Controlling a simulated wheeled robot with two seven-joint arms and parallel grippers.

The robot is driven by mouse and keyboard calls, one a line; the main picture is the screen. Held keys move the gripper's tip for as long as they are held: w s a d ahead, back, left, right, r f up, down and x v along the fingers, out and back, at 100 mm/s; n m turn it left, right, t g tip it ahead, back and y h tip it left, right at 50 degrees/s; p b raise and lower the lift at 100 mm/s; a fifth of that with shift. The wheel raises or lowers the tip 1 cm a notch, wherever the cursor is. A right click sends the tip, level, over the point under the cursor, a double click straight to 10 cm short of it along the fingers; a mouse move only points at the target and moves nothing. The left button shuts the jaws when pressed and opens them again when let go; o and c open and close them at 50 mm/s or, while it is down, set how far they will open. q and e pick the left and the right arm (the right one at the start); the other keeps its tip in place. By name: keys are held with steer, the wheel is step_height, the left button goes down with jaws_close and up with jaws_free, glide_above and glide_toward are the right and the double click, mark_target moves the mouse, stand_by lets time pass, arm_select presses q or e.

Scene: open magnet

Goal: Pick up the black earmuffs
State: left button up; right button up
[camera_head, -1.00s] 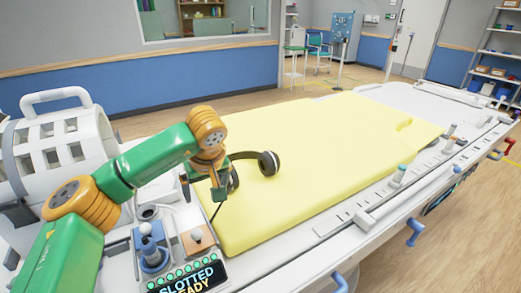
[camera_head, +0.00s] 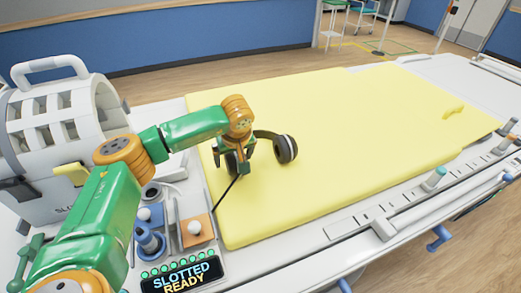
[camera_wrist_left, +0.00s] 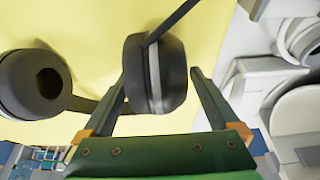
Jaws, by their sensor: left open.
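The black earmuffs lie on the yellow mat (camera_head: 350,140) near its left end. In the head view one ear cup (camera_head: 285,149) shows to the right of my left gripper (camera_head: 236,172), and the other cup is partly hidden behind the gripper. In the left wrist view the near ear cup (camera_wrist_left: 155,75) is between the two open fingers of my left gripper (camera_wrist_left: 160,90). The other cup (camera_wrist_left: 32,85) lies to the left, outside the fingers. A thin dark rod runs from the near cup. My right gripper is not in view.
A control panel with a blue joystick (camera_head: 149,240) and a lit display reading "SLOTTED READY" (camera_head: 182,275) stands left of the mat. A white slotted cylinder (camera_head: 55,125) with a handle is at the far left. The mat's middle is clear.

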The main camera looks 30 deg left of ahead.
arm_select(q)
steer(key=shift+c, duration=0.2)
steer(key=c, duration=1.5)
jaws_close()
steer(key=shift+r, duration=0.1)
